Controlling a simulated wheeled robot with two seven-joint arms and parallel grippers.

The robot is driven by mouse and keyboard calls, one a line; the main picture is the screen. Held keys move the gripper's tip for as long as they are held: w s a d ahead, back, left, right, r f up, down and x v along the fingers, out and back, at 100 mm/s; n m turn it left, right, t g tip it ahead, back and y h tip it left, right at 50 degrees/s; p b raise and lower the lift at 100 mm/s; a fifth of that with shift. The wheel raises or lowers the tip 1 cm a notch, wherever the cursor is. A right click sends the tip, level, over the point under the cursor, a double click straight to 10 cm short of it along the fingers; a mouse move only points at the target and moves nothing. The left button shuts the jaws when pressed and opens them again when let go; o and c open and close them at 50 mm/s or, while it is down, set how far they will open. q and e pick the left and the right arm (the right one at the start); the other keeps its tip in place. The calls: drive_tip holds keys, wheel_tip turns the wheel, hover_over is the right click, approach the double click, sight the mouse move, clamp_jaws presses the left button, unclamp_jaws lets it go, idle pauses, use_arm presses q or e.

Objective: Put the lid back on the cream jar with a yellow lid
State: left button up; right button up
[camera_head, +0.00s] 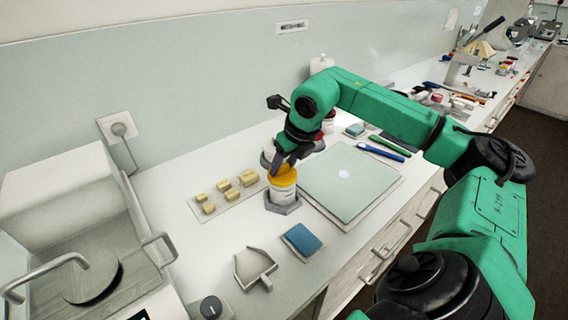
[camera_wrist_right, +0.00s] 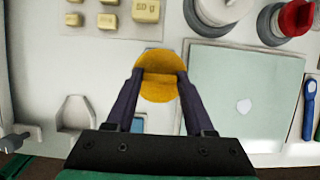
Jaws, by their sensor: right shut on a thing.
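The cream jar (camera_head: 284,193) is white with a printed label and stands upright in a grey holder (camera_head: 283,208) on the counter. The yellow lid (camera_head: 283,177) is at the jar's mouth and looks level; I cannot tell whether it is fully seated. My right gripper (camera_head: 284,167) comes down from above and is shut on the lid. In the right wrist view the lid (camera_wrist_right: 160,76) sits between the two dark fingers and hides the jar below it. My left gripper is not in view.
A pale green board (camera_head: 350,180) lies right of the jar. Several yellow blocks (camera_head: 224,186) lie on a sheet to the left. A blue pad (camera_head: 301,239) and a white scoop (camera_head: 254,267) are in front. A red-topped jar (camera_wrist_right: 296,17) stands behind, with another pale jar (camera_wrist_right: 222,10).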

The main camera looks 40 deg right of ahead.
drive_tip(key=shift+f+b, duration=0.3)
drive_tip(key=shift+f, duration=0.05)
idle(0.3)
drive_tip(key=o, duration=1.6)
drive_tip(key=shift+c, duration=0.2)
drive_tip(key=shift+r, duration=0.1)
wheel_tip(320, 180, up, 5)
drive_tip(key=p, duration=0.4)
drive_tip(key=shift+f, duration=0.3)
clamp_jaws()
